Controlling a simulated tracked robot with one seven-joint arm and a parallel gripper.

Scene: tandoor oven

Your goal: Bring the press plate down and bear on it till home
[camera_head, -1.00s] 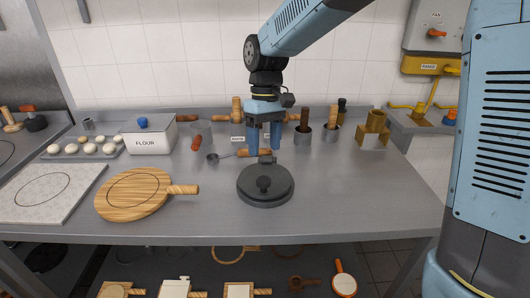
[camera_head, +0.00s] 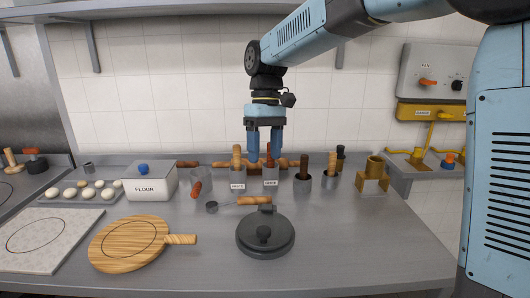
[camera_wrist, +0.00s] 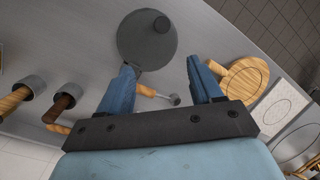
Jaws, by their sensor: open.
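The press plate (camera_head: 265,238) is a round dark grey disc with a knob (camera_head: 264,233) on top and a small block at its back edge. It looks flat on the steel counter; a gap beneath it cannot be made out. My gripper (camera_head: 265,157) hangs above and behind it, fingers pointing down, open and empty. In the wrist view the plate (camera_wrist: 142,45) lies beyond the fingertips of my gripper (camera_wrist: 160,70), apart from them.
A ladle with a wooden handle (camera_head: 254,200) lies just behind the plate. Labelled tool cups (camera_head: 238,180) stand further back. A round wooden board (camera_head: 122,255) is at left, beside a flour box (camera_head: 150,183). The counter (camera_head: 350,245) right of the plate is clear.

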